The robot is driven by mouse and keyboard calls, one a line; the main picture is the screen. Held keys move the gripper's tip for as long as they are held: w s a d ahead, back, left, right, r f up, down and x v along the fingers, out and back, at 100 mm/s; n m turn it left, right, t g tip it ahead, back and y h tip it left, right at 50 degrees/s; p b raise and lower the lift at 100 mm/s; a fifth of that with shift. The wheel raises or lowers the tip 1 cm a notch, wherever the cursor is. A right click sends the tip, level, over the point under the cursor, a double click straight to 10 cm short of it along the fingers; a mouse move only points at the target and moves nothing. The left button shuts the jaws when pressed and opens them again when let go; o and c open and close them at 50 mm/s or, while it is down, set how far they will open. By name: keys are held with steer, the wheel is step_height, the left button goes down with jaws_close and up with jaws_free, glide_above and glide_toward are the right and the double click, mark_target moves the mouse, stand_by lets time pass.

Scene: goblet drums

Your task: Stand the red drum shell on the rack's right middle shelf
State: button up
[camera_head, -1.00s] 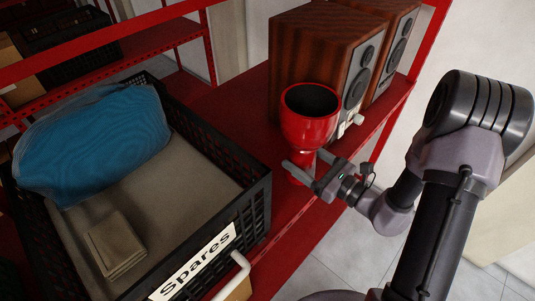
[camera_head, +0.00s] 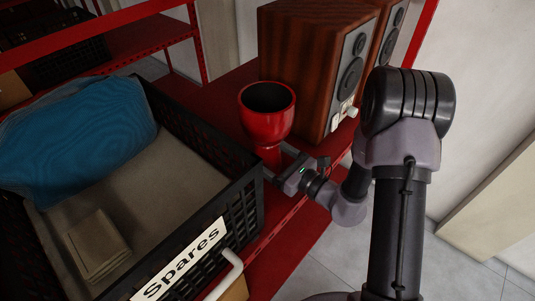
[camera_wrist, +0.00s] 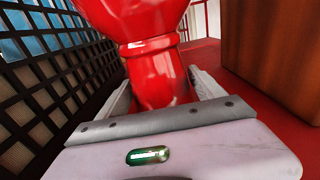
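The red drum shell (camera_head: 266,122), a glossy goblet shape with a dark open mouth, is upright between the black crate and the speaker. My gripper (camera_head: 273,163) reaches in from the right, low on the drum. In the wrist view, my gripper (camera_wrist: 160,88) has a finger on each side of the drum's narrow stem (camera_wrist: 158,76) and appears shut on it. The drum's foot is hidden, so I cannot tell whether it touches the shelf. The red rack shelf (camera_head: 222,104) lies under and behind it.
The black crate (camera_head: 246,202), labelled "Spares" and holding blue cloth, stands close on the drum's left. A wooden speaker (camera_head: 305,70) stands close on its right, with another behind. Bare shelf shows behind the drum. A red upper beam (camera_head: 85,34) crosses the left.

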steer(key=shift+o, duration=0.9)
steer(key=shift+r, duration=0.3)
steer(key=p+v, duration=0.2)
steer(key=v, duration=1)
steer(key=shift+f, duration=0.1)
